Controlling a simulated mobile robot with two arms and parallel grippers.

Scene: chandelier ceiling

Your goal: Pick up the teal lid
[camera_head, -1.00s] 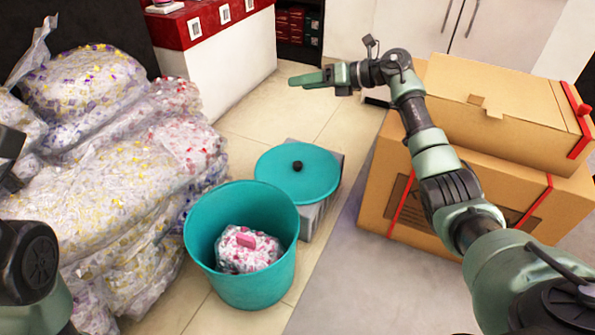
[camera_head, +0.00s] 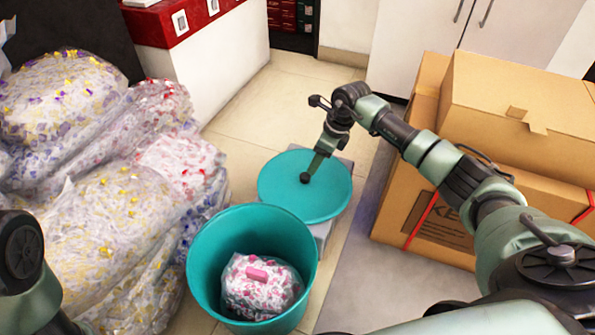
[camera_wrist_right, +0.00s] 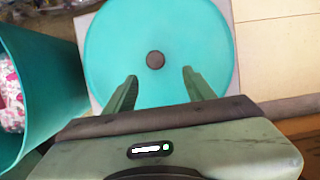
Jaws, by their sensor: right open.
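The teal lid (camera_head: 322,198) is a round disc with a dark knob (camera_head: 305,178) at its centre. It lies flat on a grey block (camera_head: 322,231) behind the teal bin. My right gripper (camera_head: 312,173) points down over the lid, its tips close to the knob in the head view. In the right wrist view the gripper (camera_wrist_right: 157,84) is open, and the knob (camera_wrist_right: 155,60) shows just beyond and between its two fingers. Nothing is held. My left gripper is out of view; only part of my left arm shows at the left edge.
The teal bin (camera_head: 205,262) stands in front of the lid with a bag of pink and white pieces (camera_head: 262,290) inside. Filled clear bags (camera_head: 110,215) are piled at left. Cardboard boxes (camera_head: 520,100) are stacked at right. Floor (camera_head: 265,115) behind the lid is clear.

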